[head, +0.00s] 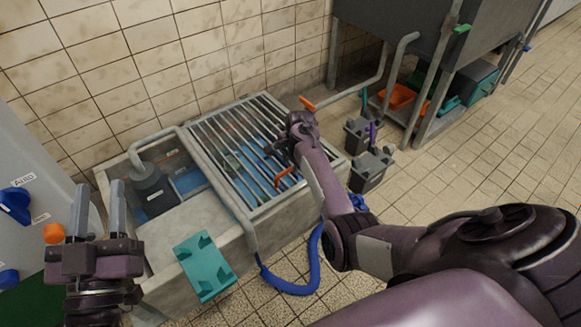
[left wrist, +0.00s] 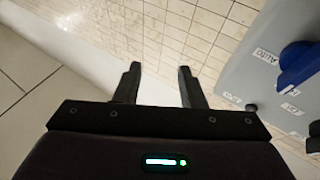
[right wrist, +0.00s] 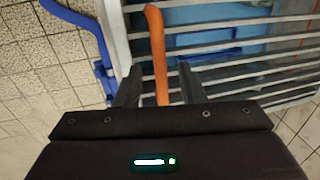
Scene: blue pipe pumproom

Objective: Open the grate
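The barred metal grate (head: 222,148) lies flat and closed over the right part of a concrete basin. It also shows in the right wrist view (right wrist: 235,72). An orange handle (head: 286,178) is at its near right edge, and another orange handle (head: 307,103) is at its far right corner. My right gripper (head: 278,158) is low over the grate's right side. In the right wrist view, an orange handle (right wrist: 157,50) passes between its open fingers, with gaps visible on both sides. My left gripper (head: 100,188) is open and empty at the left, away from the grate.
A dark pump (head: 152,188) sits in the basin's left part, with a pipe beside the grate. A teal tray (head: 205,267) is on the basin's front. A blue hose (head: 292,286) lies on the floor. A grey cabinet (head: 30,150) stands left; a dark tank (head: 435,35) stands back right.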

